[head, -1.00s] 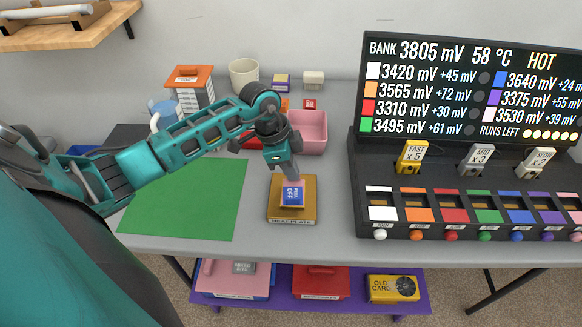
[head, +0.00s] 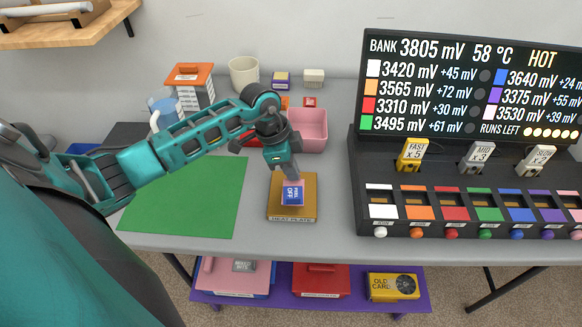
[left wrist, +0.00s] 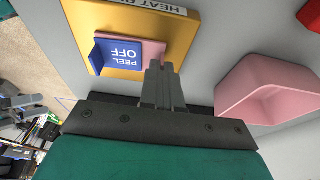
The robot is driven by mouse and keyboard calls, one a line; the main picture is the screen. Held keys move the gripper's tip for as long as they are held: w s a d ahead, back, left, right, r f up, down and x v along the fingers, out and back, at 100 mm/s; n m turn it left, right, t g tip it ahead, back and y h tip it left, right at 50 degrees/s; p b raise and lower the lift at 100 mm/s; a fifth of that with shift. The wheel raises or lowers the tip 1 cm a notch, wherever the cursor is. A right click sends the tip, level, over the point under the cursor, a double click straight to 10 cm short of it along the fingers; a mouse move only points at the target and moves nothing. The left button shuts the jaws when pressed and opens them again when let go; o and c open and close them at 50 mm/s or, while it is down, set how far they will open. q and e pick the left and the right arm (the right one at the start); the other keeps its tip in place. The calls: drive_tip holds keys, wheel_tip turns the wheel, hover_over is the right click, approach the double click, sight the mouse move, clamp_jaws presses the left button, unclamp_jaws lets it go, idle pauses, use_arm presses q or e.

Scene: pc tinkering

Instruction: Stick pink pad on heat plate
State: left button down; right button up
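The heat plate (head: 275,208) is a gold square with a dark-lettered front label, lying on the grey table near its front edge. On it lies the pink pad (left wrist: 152,50), mostly covered by a blue film marked PEEL OFF (head: 292,195); the film also shows in the left wrist view (left wrist: 122,54) with a raised tab at one side. My left gripper (head: 291,176) points down at the pad's far edge. Its fingers (left wrist: 160,68) are together with nothing visible between them. I cannot tell whether the tips touch the pad. My right gripper is out of view.
A pink bin (head: 310,143) stands just behind the plate. A green mat (head: 190,200) lies to the left. The black battery bank console (head: 450,170) with its screen stands to the right. Bare table lies between plate and console.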

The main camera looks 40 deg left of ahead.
use_arm(q)
drive_tip(key=shift+s+f, duration=0.1)
drive_tip(key=shift+f, duration=0.05)
drive_tip(key=c, duration=1.3)
unclamp_jaws()
drive_tip(key=p+v, duration=0.1)
drive_tip(key=v, duration=1.2)
drive_tip(key=shift+d, duration=0.1)
